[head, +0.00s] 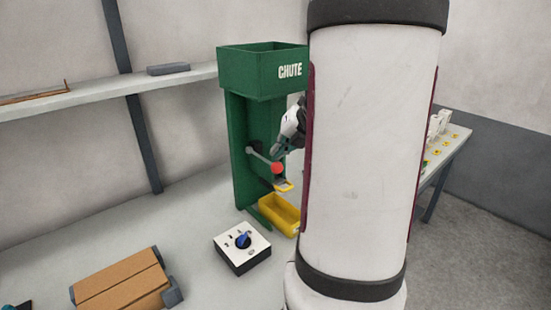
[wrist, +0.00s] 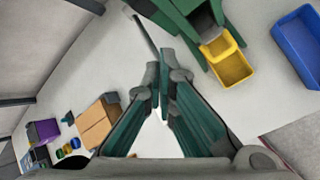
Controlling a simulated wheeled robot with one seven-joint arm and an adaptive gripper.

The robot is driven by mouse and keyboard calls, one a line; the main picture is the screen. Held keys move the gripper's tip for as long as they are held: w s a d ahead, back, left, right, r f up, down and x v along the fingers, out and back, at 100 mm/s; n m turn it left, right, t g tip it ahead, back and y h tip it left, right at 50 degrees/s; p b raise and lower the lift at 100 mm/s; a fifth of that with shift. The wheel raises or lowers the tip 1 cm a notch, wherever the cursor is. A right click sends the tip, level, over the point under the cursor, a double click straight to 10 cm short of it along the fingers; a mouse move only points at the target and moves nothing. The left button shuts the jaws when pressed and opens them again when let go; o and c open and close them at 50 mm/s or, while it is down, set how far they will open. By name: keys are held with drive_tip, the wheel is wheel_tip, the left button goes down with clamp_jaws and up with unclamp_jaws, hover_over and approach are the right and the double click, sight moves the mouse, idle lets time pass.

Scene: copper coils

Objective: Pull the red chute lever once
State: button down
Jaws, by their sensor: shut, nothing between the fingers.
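The green chute (head: 240,135) stands on the table, with a grey lever arm (head: 258,154) ending in a red ball knob (head: 277,168). The lever slopes down toward the right. My gripper (head: 276,151) is just above the knob in the head view, partly hidden by my white column; contact cannot be told. In the wrist view my gripper (wrist: 160,80) has its fingers together, with nothing between them. The grey lever arm (wrist: 145,34) runs to just beyond the fingertips there. The red knob does not show in the wrist view.
A yellow bin (head: 279,214) sits below the chute mouth. A box with a blue dial (head: 242,241) and a cardboard box (head: 122,283) are on the table in front. A blue bin (wrist: 300,42) is at the right in the wrist view. A shelf (head: 100,92) runs along the wall.

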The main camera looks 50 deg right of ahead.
drive_tip(key=shift+s+f+b, duration=0.15)
drive_tip(key=shift+f+b, duration=0.75)
drive_tip(key=shift+f, duration=0.5)
idle(1.3)
drive_tip(key=shift+r, duration=0.1)
idle(0.4)
drive_tip(key=shift+w+r+p, duration=0.15)
drive_tip(key=shift+r+p, duration=1.15)
drive_tip(key=shift+w+r+p, duration=0.1)
drive_tip(key=shift+r+p, duration=1.15)
wheel_tip(320, 180, up, 3)
drive_tip(key=p, duration=0.2)
drive_tip(key=shift+p, duration=0.35)
drive_tip(key=shift+w+d+r+p, duration=0.1)
drive_tip(key=shift+w+r+p, duration=0.15)
drive_tip(key=shift+r+p, duration=0.75)
